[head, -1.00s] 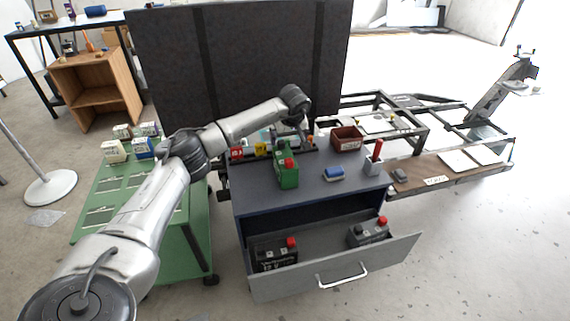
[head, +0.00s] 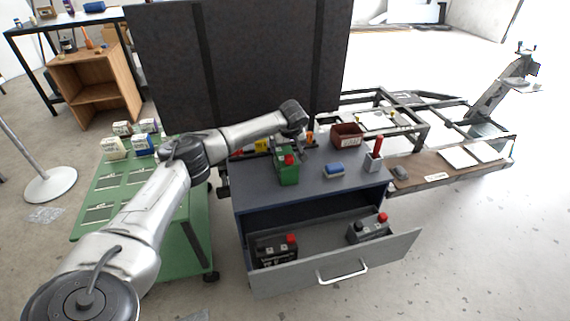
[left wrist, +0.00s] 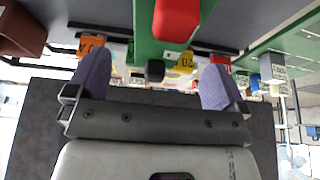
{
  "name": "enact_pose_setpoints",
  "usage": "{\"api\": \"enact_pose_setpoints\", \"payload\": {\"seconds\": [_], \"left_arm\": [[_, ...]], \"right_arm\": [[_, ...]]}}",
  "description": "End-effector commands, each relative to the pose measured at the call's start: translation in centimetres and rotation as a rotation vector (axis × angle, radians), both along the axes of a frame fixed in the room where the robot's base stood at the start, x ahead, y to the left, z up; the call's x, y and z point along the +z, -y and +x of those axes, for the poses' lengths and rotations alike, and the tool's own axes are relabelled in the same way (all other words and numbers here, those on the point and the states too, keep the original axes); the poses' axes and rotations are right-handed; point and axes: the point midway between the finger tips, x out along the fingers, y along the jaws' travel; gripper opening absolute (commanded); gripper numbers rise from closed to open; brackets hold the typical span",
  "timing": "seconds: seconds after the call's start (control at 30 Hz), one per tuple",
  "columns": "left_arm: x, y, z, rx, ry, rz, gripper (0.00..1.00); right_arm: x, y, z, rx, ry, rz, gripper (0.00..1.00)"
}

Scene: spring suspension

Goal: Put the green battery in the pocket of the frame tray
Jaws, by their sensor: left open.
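The green battery (head: 287,172), with a red terminal cap, stands upright on the dark top of the drawer cabinet. My left gripper (head: 303,143) is just above and behind it, pointing down. In the left wrist view the open gripper (left wrist: 154,66) has its two grey-purple fingers apart. The green battery (left wrist: 143,45) shows ahead between them, with its red cap and a black terminal; I cannot tell whether the fingers touch it. A light tray (head: 378,122) lies in the black metal frame at right; its pocket is not clear. My right gripper is not in view.
A blue item (head: 334,170), a reddish-brown bin (head: 347,136) and a grey holder with a red handle (head: 374,160) share the cabinet top. A green cart (head: 180,245) stands left; a dark panel (head: 270,60) rises behind.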

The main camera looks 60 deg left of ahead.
Motion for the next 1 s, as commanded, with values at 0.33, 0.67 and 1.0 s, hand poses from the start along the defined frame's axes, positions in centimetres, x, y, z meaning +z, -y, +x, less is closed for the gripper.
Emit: {"api": "enact_pose_setpoints", "payload": {"seconds": [0.33, 0.67, 1.0], "left_arm": [[-4.2, -1.3, 0.2, 0.000, -0.001, -0.001, 0.99], [-4.7, -1.7, 0.2, 0.000, -0.001, 0.000, 0.99], [-4.7, -1.7, 0.2, 0.000, -0.001, 0.000, 0.71]], "right_arm": [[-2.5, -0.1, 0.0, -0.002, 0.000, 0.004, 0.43], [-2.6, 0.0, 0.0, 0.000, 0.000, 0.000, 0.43], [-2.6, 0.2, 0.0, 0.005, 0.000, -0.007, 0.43]]}}
